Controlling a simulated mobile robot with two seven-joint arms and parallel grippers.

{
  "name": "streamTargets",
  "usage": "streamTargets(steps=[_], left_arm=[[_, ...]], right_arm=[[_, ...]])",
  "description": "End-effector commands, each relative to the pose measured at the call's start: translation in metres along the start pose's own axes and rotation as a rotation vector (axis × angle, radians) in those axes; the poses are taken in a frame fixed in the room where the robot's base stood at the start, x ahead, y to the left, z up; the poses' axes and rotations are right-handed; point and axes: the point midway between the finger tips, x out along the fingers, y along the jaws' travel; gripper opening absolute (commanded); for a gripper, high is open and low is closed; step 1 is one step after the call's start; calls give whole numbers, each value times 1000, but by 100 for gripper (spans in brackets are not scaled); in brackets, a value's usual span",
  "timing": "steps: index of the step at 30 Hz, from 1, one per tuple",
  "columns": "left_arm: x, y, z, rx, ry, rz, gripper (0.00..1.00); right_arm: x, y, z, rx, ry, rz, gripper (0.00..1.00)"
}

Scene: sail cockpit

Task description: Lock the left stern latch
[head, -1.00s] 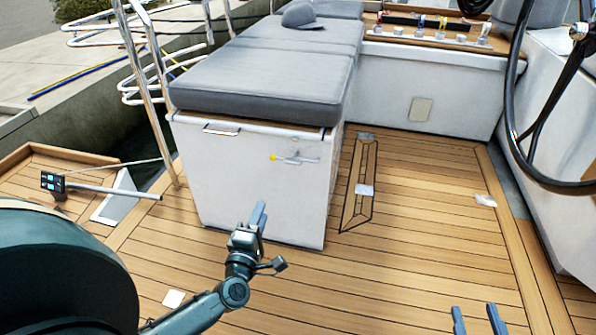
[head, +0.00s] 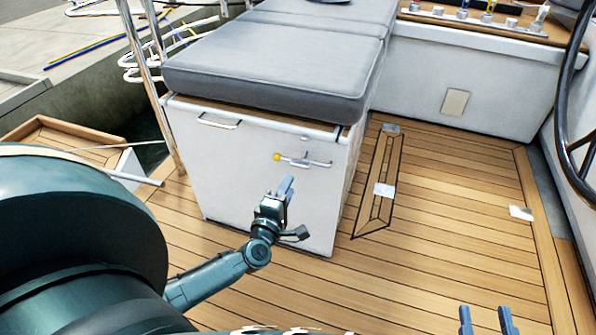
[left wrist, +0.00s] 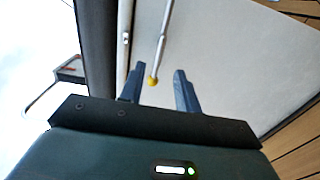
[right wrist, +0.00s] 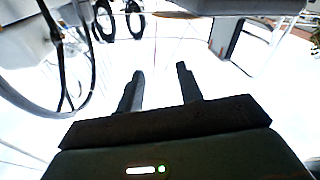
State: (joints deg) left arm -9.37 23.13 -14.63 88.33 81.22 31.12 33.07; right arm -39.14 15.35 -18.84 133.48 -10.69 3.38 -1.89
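The stern latch is a small grey bar with a yellow knob (head: 277,157) at its left end, on the white locker front (head: 230,195) below the grey cushion. My left gripper (head: 288,184) is just below and right of the knob in the head view. In the left wrist view the yellow knob (left wrist: 152,81) shows between the two spread fingers (left wrist: 158,88), near their tips; contact cannot be told. The left gripper is open and empty. My right gripper (head: 486,318) is at the bottom right of the head view, over the deck. Its fingers (right wrist: 160,80) are apart and empty.
A metal handle (head: 219,121) sits at the upper left of the locker front. A grey cushion (head: 270,75) lies on top. A steering wheel (head: 575,120) is at the right. Metal rails (head: 150,80) stand at the left.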

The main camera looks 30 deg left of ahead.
Motion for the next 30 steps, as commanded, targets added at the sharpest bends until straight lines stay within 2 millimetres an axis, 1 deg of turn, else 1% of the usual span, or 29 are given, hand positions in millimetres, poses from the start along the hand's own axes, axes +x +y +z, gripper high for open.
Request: streamTargets(steps=[1, 6, 9, 12, 17, 24, 30], left_arm=[[13, -2, 0, 0, 0, 4, 33], [46, -2, 0, 1, -1, 2, 33], [60, -2, 0, 2, 0, 2, 33], [70, -1, 0, 0, 0, 1, 33], [76, 0, 0, 0, -1, 0, 33], [76, 0, 0, 0, -1, 0, 33], [76, 0, 0, 0, -1, 0, 16]], right_arm=[[0, -2, 3, -6, 18, -4, 36], [0, -4, 2, 0, 52, -10, 36], [1, -5, 1, 10, 59, -10, 36], [2, -5, 0, 19, 63, -10, 36], [3, -4, 0, 25, 66, -10, 36], [3, -4, -1, 25, 66, -10, 36], [3, -4, -1, 25, 66, -11, 36]])
